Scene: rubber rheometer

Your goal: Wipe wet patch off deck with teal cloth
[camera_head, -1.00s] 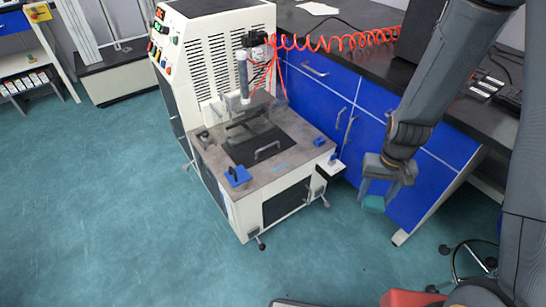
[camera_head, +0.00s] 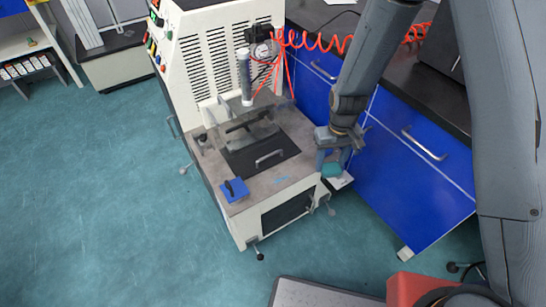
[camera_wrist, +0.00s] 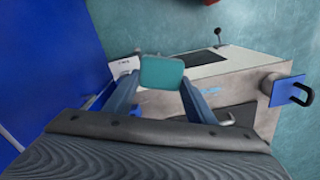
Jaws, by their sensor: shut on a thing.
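My gripper (camera_head: 332,157) is shut on the teal cloth (camera_head: 332,170), a small pad between its fingertips. It is over the right front corner of the machine's grey-brown deck (camera_head: 262,195); I cannot tell whether the cloth touches anything. In the wrist view the teal cloth (camera_wrist: 162,72) sits between the two fingers, with the deck (camera_wrist: 240,98) beyond and to the right. A small light-blue patch, seemingly the wet patch (camera_head: 281,180), lies near the deck's front edge, left of the cloth. It also shows in the wrist view (camera_wrist: 213,90).
A blue block with a black handle (camera_head: 234,190) stands on the deck's front left corner. A dark plate with a handle (camera_head: 268,160) is mid-deck. A small white shelf (camera_head: 343,181) juts out at the right. Blue cabinets (camera_head: 415,175) stand close on the right.

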